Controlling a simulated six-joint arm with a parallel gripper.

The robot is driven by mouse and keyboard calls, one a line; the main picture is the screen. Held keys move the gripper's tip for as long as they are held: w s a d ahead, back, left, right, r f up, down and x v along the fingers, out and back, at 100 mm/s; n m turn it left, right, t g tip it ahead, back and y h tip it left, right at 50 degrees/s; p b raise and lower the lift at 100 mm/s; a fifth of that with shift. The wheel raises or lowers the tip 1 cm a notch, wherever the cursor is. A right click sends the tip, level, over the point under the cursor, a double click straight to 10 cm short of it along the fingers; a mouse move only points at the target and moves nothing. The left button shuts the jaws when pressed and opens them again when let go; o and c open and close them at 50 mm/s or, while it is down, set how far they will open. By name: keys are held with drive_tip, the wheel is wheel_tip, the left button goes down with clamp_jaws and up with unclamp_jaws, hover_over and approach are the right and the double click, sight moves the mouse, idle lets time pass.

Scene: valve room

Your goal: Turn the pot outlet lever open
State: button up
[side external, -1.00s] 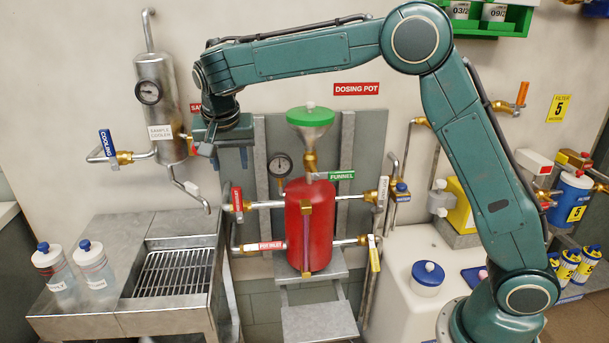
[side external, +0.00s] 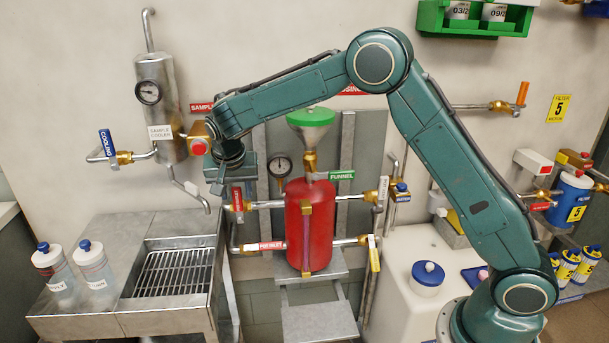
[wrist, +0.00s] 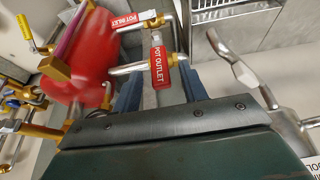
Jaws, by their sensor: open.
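The pot outlet lever (wrist: 159,66) has a red sleeve with white lettering. In the wrist view it lies in the gap between my two open dark-blue fingers, near their tips. I cannot tell whether a finger touches it. In the side view its red handle (side external: 237,198) stands upright left of the red pot (side external: 320,222), just below and right of my gripper (side external: 217,184). The pot also shows, blurred, at the upper left of the wrist view (wrist: 80,60). My gripper (wrist: 160,78) is open and holds nothing.
The pot inlet lever (side external: 271,246) lies level below the outlet; it shows above it in the wrist view (wrist: 138,20). A bent drain pipe (side external: 190,188) from the sample cooler (side external: 158,100) hangs close left of my gripper. The sink grate (side external: 175,272) is clear.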

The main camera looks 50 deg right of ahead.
sight(238, 206)
drive_tip(key=shift+x, duration=1.6)
clamp_jaws()
